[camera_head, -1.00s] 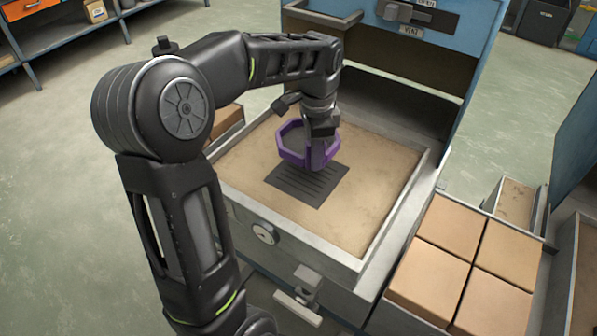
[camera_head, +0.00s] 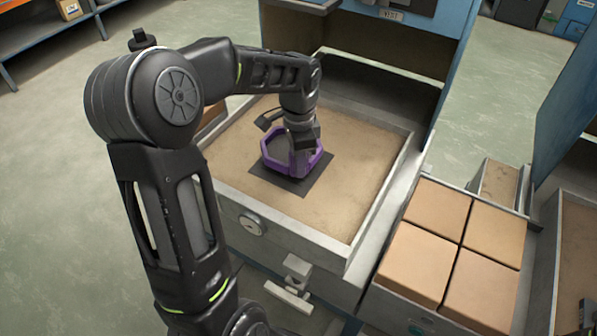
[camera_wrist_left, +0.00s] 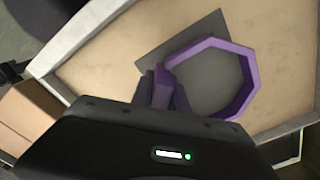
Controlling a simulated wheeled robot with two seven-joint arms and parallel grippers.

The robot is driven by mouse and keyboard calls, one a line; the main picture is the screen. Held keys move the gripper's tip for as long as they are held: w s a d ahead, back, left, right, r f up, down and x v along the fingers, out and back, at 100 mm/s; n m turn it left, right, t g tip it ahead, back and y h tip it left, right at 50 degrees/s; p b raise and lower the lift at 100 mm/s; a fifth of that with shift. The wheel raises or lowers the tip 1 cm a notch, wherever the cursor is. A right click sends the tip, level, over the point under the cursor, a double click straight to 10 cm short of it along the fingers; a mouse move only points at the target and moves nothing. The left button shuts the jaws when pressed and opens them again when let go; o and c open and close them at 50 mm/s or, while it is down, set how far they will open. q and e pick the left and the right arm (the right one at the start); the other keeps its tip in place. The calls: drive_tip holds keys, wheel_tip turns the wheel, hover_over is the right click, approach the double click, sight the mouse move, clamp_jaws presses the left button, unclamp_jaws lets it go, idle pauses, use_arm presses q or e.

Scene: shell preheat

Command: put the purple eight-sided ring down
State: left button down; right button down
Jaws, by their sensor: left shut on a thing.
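The purple eight-sided ring (camera_head: 279,166) is at the dark square plate (camera_head: 319,186) in the shallow sand-coloured tray of the open drawer (camera_head: 240,184). My left gripper (camera_head: 304,168) is shut on the ring's right wall in the head view. In the left wrist view the ring (camera_wrist_left: 247,75) lies flat over the grey plate (camera_wrist_left: 200,35), and the gripper (camera_wrist_left: 163,90) pinches its left wall. I cannot tell whether the ring touches the plate or hovers just above it.
A bin of tan blocks (camera_head: 437,213) stands right of the drawer. A blue cabinet (camera_head: 452,50) rises behind it. The drawer's raised grey rim (camera_head: 378,205) encloses the tray. Bare tray surface surrounds the plate.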

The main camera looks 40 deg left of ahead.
use_arm(q)
drive_tip(key=shift+f, duration=1.75)
drive_tip(key=shift+f, duration=0.1)
drive_tip(key=c, duration=1.3)
unclamp_jaws()
wheel_tip(320, 180, up, 12)
drive_tip(key=shift+r+p, duration=0.15)
drive_tip(key=shift+p, duration=0.4)
